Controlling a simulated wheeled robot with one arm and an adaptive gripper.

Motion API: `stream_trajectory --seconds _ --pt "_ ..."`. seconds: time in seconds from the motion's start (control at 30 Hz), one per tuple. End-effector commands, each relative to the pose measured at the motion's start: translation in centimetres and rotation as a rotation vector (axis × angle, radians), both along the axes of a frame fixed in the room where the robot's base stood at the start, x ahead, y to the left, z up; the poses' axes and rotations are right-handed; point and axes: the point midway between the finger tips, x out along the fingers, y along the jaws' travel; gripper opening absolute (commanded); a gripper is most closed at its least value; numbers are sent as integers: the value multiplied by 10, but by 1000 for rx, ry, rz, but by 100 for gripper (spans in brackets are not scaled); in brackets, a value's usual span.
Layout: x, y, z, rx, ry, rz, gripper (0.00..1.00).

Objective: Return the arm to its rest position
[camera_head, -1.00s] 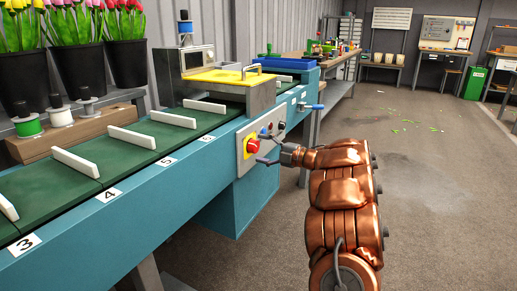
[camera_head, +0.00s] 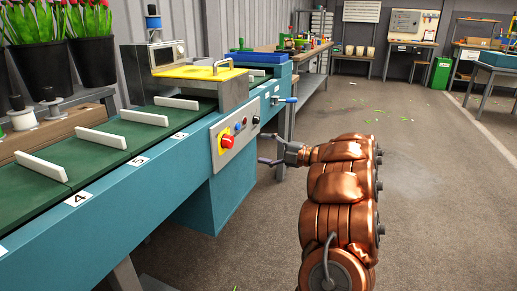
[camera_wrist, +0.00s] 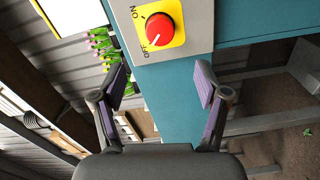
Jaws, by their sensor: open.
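My arm (camera_head: 340,205) is copper-coloured and reaches forward from the bottom right of the head view, bent along its links. My gripper (camera_head: 262,149) is at its end, to the right of and apart from the control panel on the teal conveyor machine. In the wrist view my gripper (camera_wrist: 163,100) shows two purple-padded fingers spread wide with nothing between them. Beyond the fingers are the teal machine side and the control panel (camera_wrist: 190,20) with a red knob (camera_wrist: 160,30) on a yellow plate marked ON and OFF.
The conveyor (camera_head: 95,150) with white dividers runs along the left. Tulip buckets (camera_head: 97,40) stand behind it. A workbench (camera_head: 315,55) continues beyond the machine. The grey floor (camera_head: 430,210) to the right of my arm is open, with a table (camera_head: 497,65) at the far right.

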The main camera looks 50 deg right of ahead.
Motion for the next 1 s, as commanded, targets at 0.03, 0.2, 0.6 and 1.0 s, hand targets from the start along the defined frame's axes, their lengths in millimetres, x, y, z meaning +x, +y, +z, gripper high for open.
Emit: stream_trajectory --seconds 0.03,0.2,0.6,1.0 --pt "0 0 0 0 0 0 74" --pt "0 0 0 0 0 0 74" --pt "52 -8 72 -14 37 -174 74" --pt "110 -6 209 111 106 -625 74"
